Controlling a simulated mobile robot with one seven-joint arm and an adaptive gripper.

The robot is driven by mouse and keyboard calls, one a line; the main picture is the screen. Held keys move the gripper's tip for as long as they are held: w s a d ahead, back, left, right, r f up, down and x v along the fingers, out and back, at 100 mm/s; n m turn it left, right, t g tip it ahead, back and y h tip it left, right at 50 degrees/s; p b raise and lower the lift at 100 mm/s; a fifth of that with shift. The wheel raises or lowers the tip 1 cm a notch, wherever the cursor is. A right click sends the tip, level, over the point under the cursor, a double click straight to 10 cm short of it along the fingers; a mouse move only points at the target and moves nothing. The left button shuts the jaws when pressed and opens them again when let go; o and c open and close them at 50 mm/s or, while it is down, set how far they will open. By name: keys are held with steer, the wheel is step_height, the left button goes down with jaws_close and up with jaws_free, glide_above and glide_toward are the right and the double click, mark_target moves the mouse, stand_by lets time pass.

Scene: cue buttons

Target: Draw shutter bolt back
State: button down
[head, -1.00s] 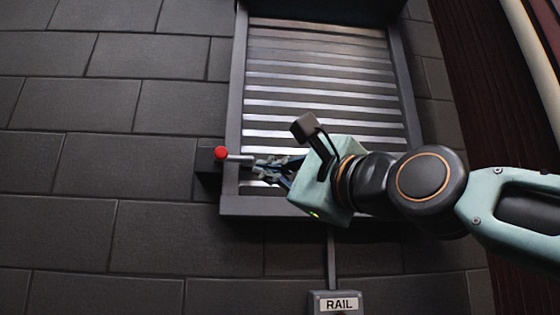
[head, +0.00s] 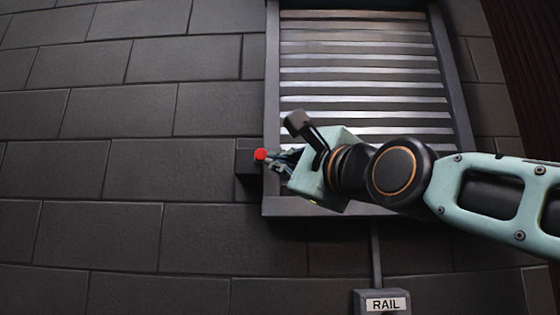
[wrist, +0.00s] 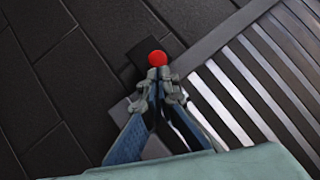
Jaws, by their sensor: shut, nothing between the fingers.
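The shutter bolt's red knob (head: 260,155) shows at the left edge of the shutter frame, in front of a dark block (head: 246,175) on the wall. The slatted shutter (head: 365,65) is in its grey frame. My gripper (head: 275,158) is right at the knob's right side. In the wrist view the red knob (wrist: 157,58) sits just beyond the tips of my gripper (wrist: 161,80). The fingers are shut with nothing between them. The bolt's rod is hidden behind the knob and fingers. I cannot tell whether the fingertips touch the knob.
A box labelled RAIL (head: 383,303) is on the wall below the shutter, with a conduit (head: 376,255) rising to the frame. The brick wall (head: 120,110) left of the bolt is clear. A dark reddish surface (head: 525,70) stands at the far right.

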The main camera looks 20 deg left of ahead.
mark_target(254, 162)
steer(key=shift+s+a+b, duration=0.2)
steer(key=shift+s+a, duration=0.1)
steer(key=shift+a, duration=0.7)
steer(key=shift+s+a+b, duration=0.15)
steer(key=shift+s+a, duration=0.1)
steer(key=shift+a, duration=0.75)
steer(key=shift+f, duration=0.1)
